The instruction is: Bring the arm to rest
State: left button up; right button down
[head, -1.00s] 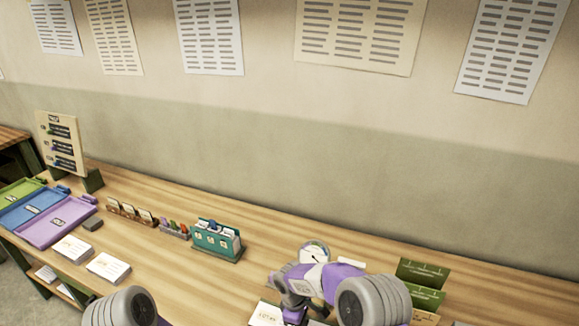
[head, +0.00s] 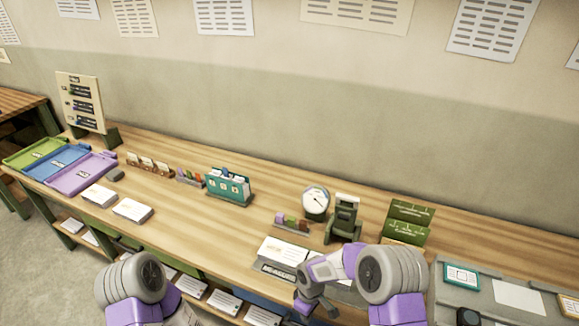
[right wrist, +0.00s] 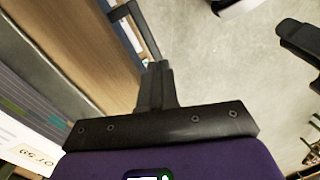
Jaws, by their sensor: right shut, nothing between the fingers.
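My right gripper (head: 316,307) hangs at the front edge of the table (head: 270,160), in front of a document holder with papers (head: 283,252). In the right wrist view its dark fingers (right wrist: 155,85) are together with nothing between them, pointing past the table edge over the pale floor. My right arm comes in at the lower right, bent. My left arm is folded at the lower left, in front of the table; its gripper cannot be made out.
Green, blue and purple trays (head: 83,174) lie at the left end. Card stacks (head: 133,210), a teal file box (head: 229,187), a round dial (head: 316,202) and a green stamp-like device (head: 344,218) stand along the table. A grey board (head: 500,300) lies at right. Floor shows at lower left.

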jog(key=s+d+f+m+t+y, duration=0.1)
jog(key=s+d+f+m+y, duration=0.1)
jog(key=s+m, duration=0.4)
jog(key=s+d+f+m+t+y, duration=0.1)
jog(key=s+d+f+m, duration=0.1)
jog(key=s+f+m, duration=0.2)
jog(key=s+m, duration=0.3)
jog(key=s, duration=0.5)
jog(key=shift+s+d+f+m+y+b, duration=0.2)
jog(key=shift+f+m+y+b, duration=0.1)
jog(key=shift+f+y+b, duration=0.1)
